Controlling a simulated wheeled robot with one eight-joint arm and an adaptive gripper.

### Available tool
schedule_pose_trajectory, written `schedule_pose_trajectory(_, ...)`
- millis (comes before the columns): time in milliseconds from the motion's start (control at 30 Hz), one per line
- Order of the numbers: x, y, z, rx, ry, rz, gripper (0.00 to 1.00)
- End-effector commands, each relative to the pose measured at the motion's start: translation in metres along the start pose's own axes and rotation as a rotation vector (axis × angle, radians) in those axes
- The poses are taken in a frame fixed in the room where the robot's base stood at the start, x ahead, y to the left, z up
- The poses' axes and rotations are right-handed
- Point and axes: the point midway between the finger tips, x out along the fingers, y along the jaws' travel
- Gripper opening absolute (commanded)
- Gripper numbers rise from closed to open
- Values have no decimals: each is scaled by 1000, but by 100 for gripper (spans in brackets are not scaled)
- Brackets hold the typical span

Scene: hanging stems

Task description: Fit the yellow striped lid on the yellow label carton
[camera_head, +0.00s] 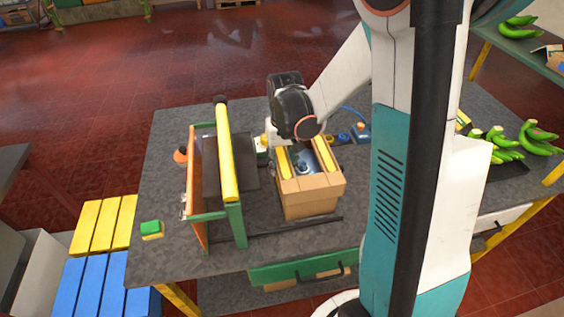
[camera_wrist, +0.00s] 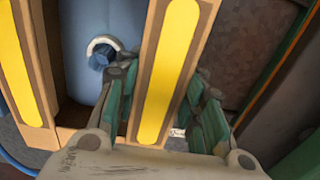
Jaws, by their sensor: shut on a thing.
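The yellow striped lid (camera_head: 308,184) is a cardboard frame with two long yellow stripes on top. It sits on or just over a brown carton (camera_head: 310,208) on the table; I cannot tell if it is fully seated. In the wrist view, my gripper (camera_wrist: 160,85) has its green fingers on both sides of one yellow-striped bar of the lid (camera_wrist: 168,70) and is shut on it. A blue-grey rounded object (camera_wrist: 85,30) with a white ring shows between the bars. No yellow label is visible on the carton's shown sides.
A green and orange frame with a yellow top bar (camera_head: 227,150) stands close left of the carton. A green block (camera_head: 150,227) lies at the table's left. Small blue and orange items (camera_head: 361,131) lie behind the carton. Bananas (camera_head: 503,143) are at the right. Bare tabletop (camera_head: 300,245) shows in front.

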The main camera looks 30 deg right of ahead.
Motion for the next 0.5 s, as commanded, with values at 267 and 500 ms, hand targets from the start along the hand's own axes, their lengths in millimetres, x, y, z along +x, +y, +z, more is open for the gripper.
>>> schedule_pose_trajectory(267, 4, 0, 0, 0, 0, 0, 18)
schedule_pose_trajectory(500, 8, 0, 0, 0, 0, 0, 18)
